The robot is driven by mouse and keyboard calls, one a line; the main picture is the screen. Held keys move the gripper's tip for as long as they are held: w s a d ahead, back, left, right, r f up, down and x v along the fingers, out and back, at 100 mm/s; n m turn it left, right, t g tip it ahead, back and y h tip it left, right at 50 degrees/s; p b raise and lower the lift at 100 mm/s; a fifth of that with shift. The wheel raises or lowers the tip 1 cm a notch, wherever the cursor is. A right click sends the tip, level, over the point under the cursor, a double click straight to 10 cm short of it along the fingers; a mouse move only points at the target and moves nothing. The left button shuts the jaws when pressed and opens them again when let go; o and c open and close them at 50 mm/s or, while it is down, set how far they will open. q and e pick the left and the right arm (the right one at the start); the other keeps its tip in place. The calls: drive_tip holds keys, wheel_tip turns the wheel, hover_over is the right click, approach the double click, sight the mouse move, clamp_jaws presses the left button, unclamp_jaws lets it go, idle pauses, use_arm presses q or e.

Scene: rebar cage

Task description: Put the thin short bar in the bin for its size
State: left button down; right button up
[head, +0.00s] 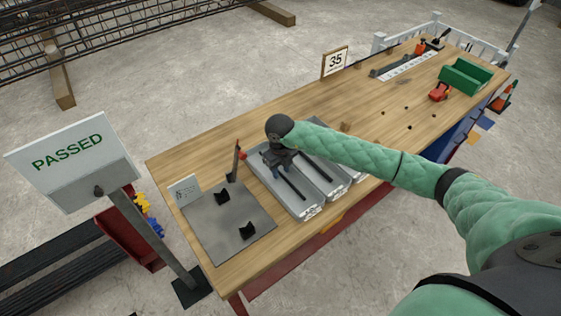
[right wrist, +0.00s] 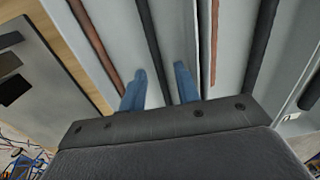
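Grey bins (head: 308,208) stand side by side on the wooden table, with labels on their front ends. Dark bars lie in them, such as one in the left bin (head: 293,187). My right gripper (head: 280,172) is over the left bin, pointing down. In the right wrist view its two blue fingertips (right wrist: 160,86) are apart, with a dark bar (right wrist: 151,40) running between them, seemingly below. Rust-brown bars (right wrist: 97,42) lie to both sides. I cannot tell which bar is the thin short one. My left gripper is not in view.
A grey plate (head: 215,230) with two empty black holders (head: 247,231) lies left of the bins. A dark upright post (head: 235,160) stands close to the left bin. A green bin (head: 466,76) and a red object (head: 439,92) are at the far right. The table's middle is mostly clear.

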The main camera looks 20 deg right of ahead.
sight(280, 173)
drive_tip(key=shift+r, duration=0.15)
